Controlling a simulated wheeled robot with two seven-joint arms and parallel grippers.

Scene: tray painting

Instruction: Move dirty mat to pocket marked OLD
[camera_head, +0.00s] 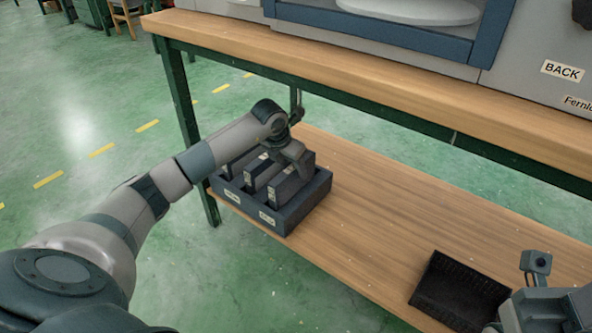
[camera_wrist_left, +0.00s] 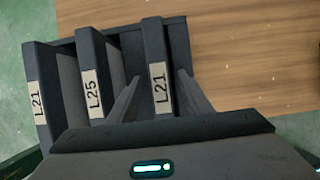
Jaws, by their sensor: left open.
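A dark rack (camera_head: 285,219) stands on the lower wooden shelf and holds several upright dark slabs with pale labels. In the left wrist view the labels read L21, L25 and L21. My left gripper (camera_head: 300,168) is over the rack. Its open fingers (camera_wrist_left: 158,78) lie on either side of the rightmost slab, marked L21 (camera_wrist_left: 157,45); contact cannot be told. Pale tags on the rack's front are too small to read, and I see no legible OLD mark. Which item is the dirty mat cannot be told. My right gripper is partly in view at lower right (camera_head: 535,290), its jaws unclear.
A black ribbed item (camera_head: 445,290), a bin or tray, lies on the shelf beside my right arm. The upper wooden bench (camera_head: 400,88) overhangs the shelf, with a green leg (camera_head: 180,95) left of the rack. The shelf between rack and black item is clear.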

